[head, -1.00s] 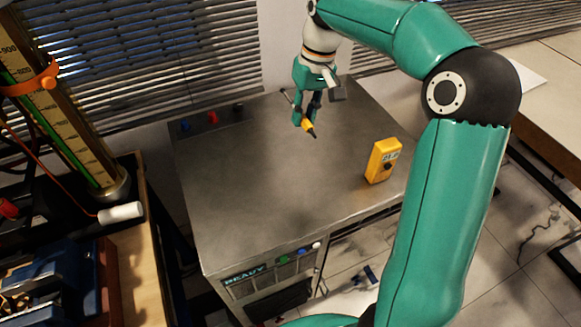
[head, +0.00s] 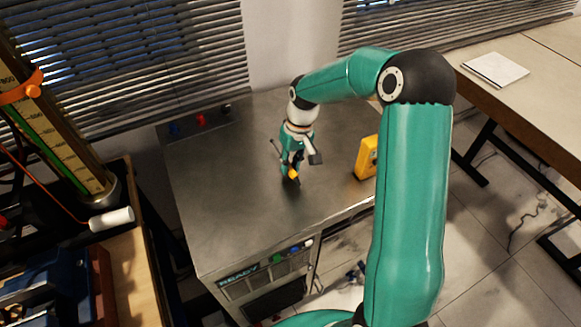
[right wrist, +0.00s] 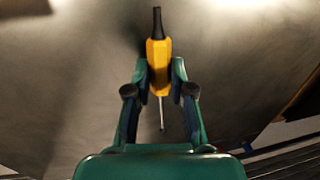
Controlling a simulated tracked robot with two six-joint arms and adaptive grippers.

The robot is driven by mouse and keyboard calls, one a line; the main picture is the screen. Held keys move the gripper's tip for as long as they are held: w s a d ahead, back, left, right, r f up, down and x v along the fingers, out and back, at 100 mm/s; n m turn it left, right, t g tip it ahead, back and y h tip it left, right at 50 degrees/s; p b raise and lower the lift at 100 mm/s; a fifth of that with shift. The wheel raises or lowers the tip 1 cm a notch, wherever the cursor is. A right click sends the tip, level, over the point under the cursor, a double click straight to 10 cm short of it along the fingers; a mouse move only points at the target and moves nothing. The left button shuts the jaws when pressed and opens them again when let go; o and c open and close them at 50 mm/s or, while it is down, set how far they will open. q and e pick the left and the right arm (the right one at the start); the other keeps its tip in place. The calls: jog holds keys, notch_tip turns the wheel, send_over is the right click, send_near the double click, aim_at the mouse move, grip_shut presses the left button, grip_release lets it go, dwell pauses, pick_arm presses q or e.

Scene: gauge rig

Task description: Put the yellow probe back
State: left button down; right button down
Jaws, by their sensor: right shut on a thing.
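My right gripper (head: 291,172) is over the middle of the metal bench top (head: 225,215), fingers pointing down. It is shut on the yellow probe (head: 294,175), which also shows in the right wrist view (right wrist: 158,65) between the two fingertips (right wrist: 159,82). The probe has a yellow body, a black end and a thin metal rod. In the right wrist view the black end points up, away from the palm, and the rod runs back toward the palm. The yellow meter (head: 366,157) stands on the bench to the right of the gripper, partly hidden by my arm. My left gripper is not in view.
Blue, red and black sockets (head: 200,121) sit along the bench's back left. The bench front has a READY panel (head: 240,278) with coloured buttons. A gauge column (head: 70,150) with an orange clamp stands at left. The bench top around the gripper is clear.

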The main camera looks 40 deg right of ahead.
jog(key=shift+f, duration=0.95)
jog(key=shift+f, duration=0.15)
jog(key=c, duration=1)
grip_release()
jog(key=r, duration=0.4)
jog(key=d+r, duration=0.1)
jog(key=r, duration=0.7)
jog(key=shift+s+d+r+b, duration=0.15)
jog(key=shift+s+d+b, duration=0.15)
jog(key=shift+d+b, duration=0.1)
